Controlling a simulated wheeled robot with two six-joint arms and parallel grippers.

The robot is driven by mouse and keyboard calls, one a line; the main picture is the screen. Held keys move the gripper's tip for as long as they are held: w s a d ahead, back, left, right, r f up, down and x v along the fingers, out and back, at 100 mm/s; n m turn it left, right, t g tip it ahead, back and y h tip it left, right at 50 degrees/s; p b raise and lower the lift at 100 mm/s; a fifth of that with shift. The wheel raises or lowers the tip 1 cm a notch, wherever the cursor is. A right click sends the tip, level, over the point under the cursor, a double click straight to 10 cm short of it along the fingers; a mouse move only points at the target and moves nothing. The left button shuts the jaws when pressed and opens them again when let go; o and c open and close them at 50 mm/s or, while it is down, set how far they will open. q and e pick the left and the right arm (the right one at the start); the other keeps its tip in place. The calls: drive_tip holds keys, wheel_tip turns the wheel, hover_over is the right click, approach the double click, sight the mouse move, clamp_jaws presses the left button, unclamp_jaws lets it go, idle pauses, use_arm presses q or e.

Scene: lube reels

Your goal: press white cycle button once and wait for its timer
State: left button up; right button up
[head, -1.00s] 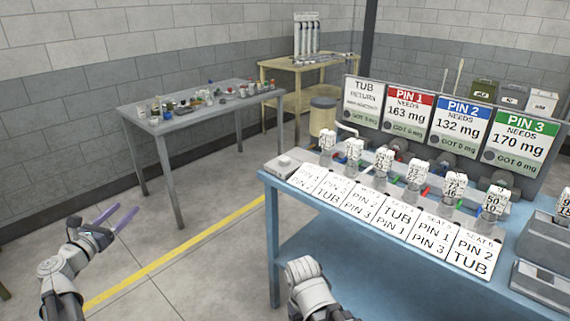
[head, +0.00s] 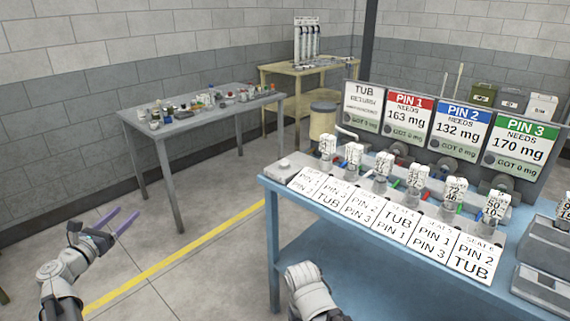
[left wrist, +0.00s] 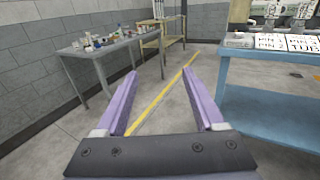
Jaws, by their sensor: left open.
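The white cycle button (head: 284,163) appears as a small pale knob on a grey box at the left end of the blue bench (head: 273,215). The box also shows small in the left wrist view (left wrist: 238,39). My left gripper (head: 125,216) is open and empty, left of the bench and well away from the button. Its two purple fingers (left wrist: 160,95) stand apart in the left wrist view with only floor between them. No timer is readable. My right gripper is not in view; a white part of my own arm shows at the bottom middle.
Seat cards (head: 400,222) and several tagged bottles (head: 418,178) line the bench. Behind them stand the TUB sign and the PIN 1, PIN 2 and PIN 3 signs (head: 522,145). A grey table (head: 190,130) with small items stands left. Floor between is clear.

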use_arm(q)
clamp_jaws()
idle(0.3)
idle(1.2)
